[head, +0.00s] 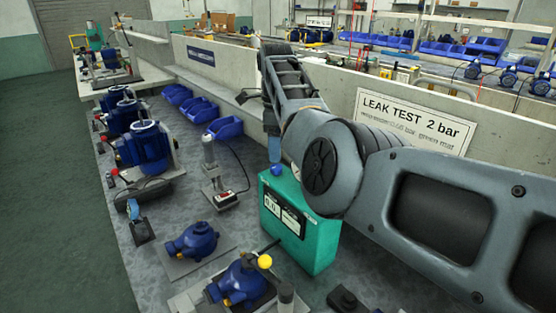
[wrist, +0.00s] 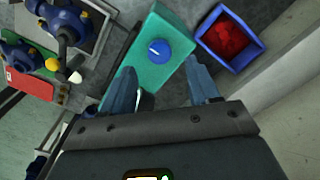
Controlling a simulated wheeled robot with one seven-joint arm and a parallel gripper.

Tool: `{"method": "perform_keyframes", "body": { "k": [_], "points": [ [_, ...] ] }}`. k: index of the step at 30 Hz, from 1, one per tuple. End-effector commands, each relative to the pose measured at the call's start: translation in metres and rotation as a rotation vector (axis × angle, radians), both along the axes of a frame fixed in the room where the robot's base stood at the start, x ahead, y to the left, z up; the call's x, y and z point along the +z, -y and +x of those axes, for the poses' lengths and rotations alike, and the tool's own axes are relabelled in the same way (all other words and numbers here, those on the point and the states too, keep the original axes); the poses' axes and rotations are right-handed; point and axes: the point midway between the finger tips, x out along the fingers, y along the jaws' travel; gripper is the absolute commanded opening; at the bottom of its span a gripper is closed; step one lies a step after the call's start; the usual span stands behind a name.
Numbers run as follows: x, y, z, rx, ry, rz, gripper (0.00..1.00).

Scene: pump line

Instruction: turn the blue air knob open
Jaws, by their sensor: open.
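The blue air knob (head: 277,170) sits on top of the teal leak tester box (head: 308,235). In the wrist view the round knob (wrist: 159,51) carries a short white pointer line and lies on the teal top face (wrist: 150,25). My gripper (wrist: 163,80) is open, with one finger on each side of the picture below the knob and nothing between them. In the head view one finger of my gripper (head: 274,152) shows just above the knob; the rest is behind my arm. I cannot tell whether it touches the knob.
Blue pumps (head: 192,241) stand on the bench left of the box. A white-handled tool stand (head: 212,165) is behind it. In the wrist view a blue bin of red parts (wrist: 230,39) lies right of the box. A grey wall with a sign (head: 415,118) runs along the back.

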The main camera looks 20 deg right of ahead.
Motion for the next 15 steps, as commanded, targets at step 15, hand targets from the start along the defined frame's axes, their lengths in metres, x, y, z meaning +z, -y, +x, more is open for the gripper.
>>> {"method": "perform_keyframes", "body": {
  "k": [15],
  "points": [
    [-0.051,0.000,0.000,0.001,0.001,0.000,0.60]
  ]
}}
